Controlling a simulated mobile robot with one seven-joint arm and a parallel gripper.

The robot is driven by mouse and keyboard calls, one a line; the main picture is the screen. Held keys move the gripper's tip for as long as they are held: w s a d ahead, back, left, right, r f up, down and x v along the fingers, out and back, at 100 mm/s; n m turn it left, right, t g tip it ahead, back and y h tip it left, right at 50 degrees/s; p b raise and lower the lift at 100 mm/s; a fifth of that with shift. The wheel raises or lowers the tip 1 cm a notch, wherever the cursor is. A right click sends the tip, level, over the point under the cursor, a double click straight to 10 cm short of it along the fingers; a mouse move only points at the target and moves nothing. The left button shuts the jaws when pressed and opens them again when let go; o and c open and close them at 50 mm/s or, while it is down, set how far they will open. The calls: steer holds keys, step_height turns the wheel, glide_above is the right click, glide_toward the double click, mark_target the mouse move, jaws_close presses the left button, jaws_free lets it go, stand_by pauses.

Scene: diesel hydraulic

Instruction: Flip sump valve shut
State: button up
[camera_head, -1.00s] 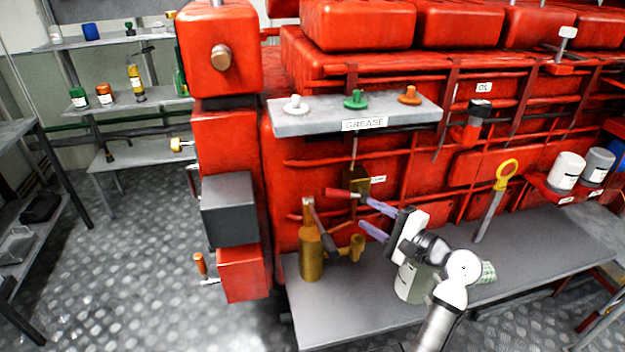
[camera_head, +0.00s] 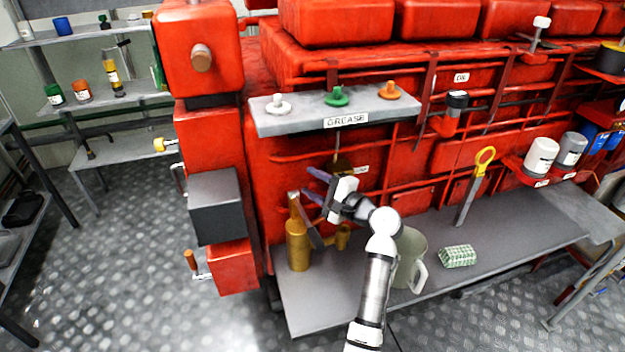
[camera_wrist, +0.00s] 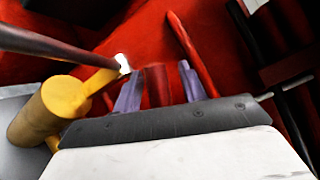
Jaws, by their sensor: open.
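My gripper (camera_head: 307,181) is open at the front of the red engine, just above the brass bottle-shaped pump (camera_head: 298,246). In the wrist view, its two purple fingers stand apart with a short red grip (camera_wrist: 155,86) showing between them. This looks like the red lever handle by the engine's lower side; I cannot tell whether the fingers touch it. In the head view my gripper and wrist hide this handle. The pump's dark lever and yellow body (camera_wrist: 46,112) are close on the left in the wrist view. I see no label naming the sump valve.
A grey bench (camera_head: 335,290) carries the pump, a pale green mug (camera_head: 408,262) and a green checked block (camera_head: 457,256). A yellow-handled dipstick (camera_head: 475,180) stands behind. The GREASE shelf (camera_head: 300,119) overhangs above my gripper. A grey box (camera_head: 217,205) juts out to the left.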

steer(key=shift+w+a, duration=0.2)
steer(key=shift+a, duration=0.05)
jaws_close()
